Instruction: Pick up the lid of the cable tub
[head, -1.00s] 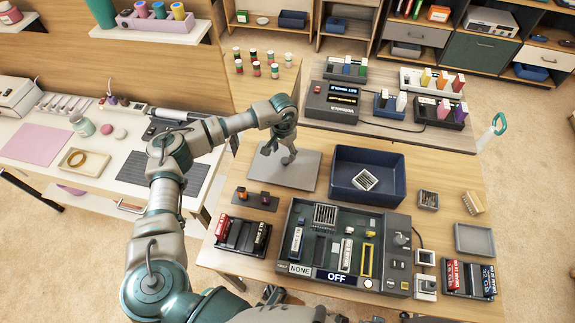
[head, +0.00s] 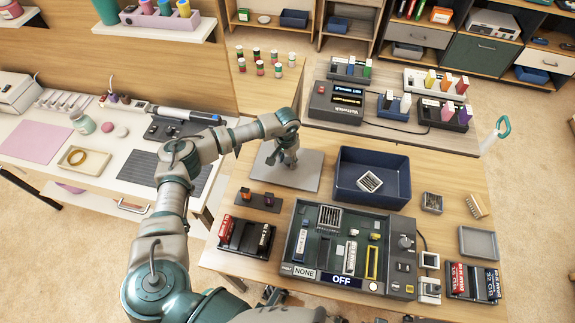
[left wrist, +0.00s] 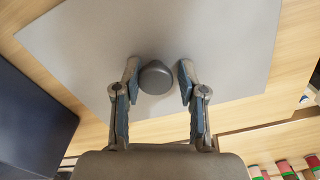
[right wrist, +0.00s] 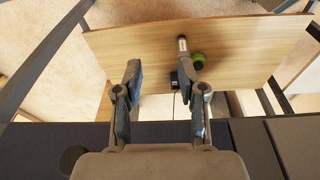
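The lid is a flat grey plate (head: 298,182) lying on the wooden table, left of the dark blue tub (head: 372,196). In the left wrist view the lid (left wrist: 230,45) has a rounded dark grey knob (left wrist: 156,78). My left gripper (head: 287,164) is over the lid, pointing down. In the left wrist view its fingers (left wrist: 158,75) are apart on either side of the knob; the left finger is very close to it and a small gap shows at the right one. Contact is unclear. My right gripper (right wrist: 160,75) is open and empty in the right wrist view, outside the head view.
The tub holds a small grated block (head: 370,181). A device tray (head: 342,281) with modules is in front. A small dark rack (head: 258,201) stands near the lid's front left. Several small jars (head: 260,68) stand beyond. A raised shelf with a console (head: 337,103) is behind the tub.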

